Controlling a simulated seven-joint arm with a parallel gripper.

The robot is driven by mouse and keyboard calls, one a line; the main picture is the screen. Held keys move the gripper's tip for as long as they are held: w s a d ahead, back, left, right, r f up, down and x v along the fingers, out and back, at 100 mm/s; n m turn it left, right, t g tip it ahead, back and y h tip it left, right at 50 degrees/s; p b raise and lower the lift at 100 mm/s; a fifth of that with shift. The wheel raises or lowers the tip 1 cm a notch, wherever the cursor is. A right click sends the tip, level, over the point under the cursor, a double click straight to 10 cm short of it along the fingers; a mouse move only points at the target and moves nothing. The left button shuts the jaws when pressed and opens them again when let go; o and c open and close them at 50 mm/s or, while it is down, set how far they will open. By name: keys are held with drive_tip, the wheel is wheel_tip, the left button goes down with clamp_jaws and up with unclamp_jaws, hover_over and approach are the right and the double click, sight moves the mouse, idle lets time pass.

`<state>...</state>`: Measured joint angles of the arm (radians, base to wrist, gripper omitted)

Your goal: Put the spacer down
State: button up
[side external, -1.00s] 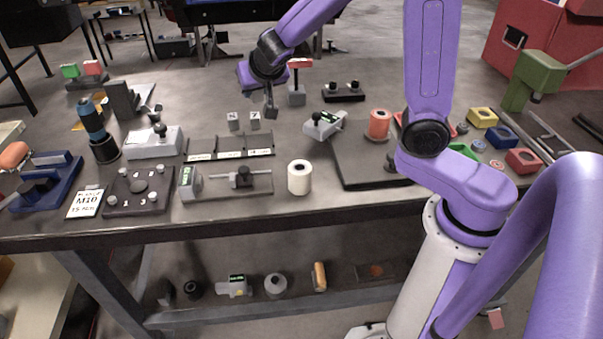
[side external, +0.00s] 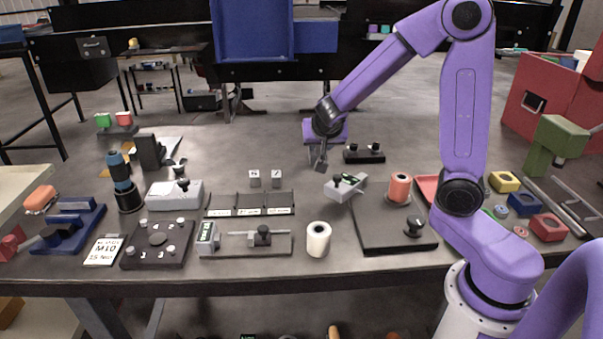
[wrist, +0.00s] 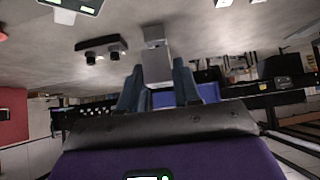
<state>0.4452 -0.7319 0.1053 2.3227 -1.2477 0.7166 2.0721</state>
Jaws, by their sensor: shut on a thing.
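My gripper (side external: 320,160) is low over the back middle of the table, left of a black two-knob fixture. In the wrist view its two fingers (wrist: 158,85) are shut on a grey block, which I take to be the spacer (wrist: 157,64). The spacer sticks out past the fingertips. In the side view the gripper partly hides it, and only a small dark grey end (side external: 321,168) shows below. I cannot tell whether it touches the table.
The black two-knob fixture (side external: 364,154) stands close on the right. Two small grey cubes (side external: 265,178) stand front left, behind a three-slot black tray (side external: 249,204). A grey device (side external: 345,187) lies in front. Bare table (side external: 235,150) lies to the left.

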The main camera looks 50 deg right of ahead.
drive_tip(key=w+f, duration=0.3)
drive_tip(key=w, duration=0.1)
drive_tip(key=w+d+f, duration=0.1)
drive_tip(key=w+f, duration=0.2)
drive_tip(key=w, duration=0.1)
drive_tip(key=w+d+f, duration=0.1)
drive_tip(key=w+f, duration=0.2)
drive_tip(key=w, duration=0.1)
drive_tip(key=shift+w+d, duration=0.1)
drive_tip(key=shift+w, duration=0.1)
drive_tip(key=shift+w+f, duration=0.15)
drive_tip(key=shift+f, duration=1.6)
drive_tip(key=shift+f, duration=0.1)
drive_tip(key=o, duration=1.1)
